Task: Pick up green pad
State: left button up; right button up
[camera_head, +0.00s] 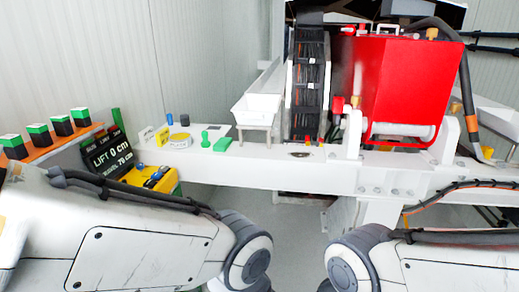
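A flat green pad (222,144) lies on the white beam (300,168), left of the white funnel-like tray. A small upright green piece with a knob top (205,137) stands just left of it. Several small blocks with green and white tops (39,130) stand on an orange shelf at the left. My two arms cross the bottom of the picture, well in front of the beam. Neither gripper shows, so I cannot tell whether they hold anything.
A sign reading "LIFT 0 cm" (108,153) and a yellow box (153,180) stand at the left. Blue and yellow pieces sit on the beam's left end. A white tray (257,108) and red machine housing (408,85) rise behind the beam.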

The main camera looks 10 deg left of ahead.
aim_at(222, 144)
jog(key=u, duration=0.4)
jog(key=i, duration=1.6)
jog(key=z, duration=0.35)
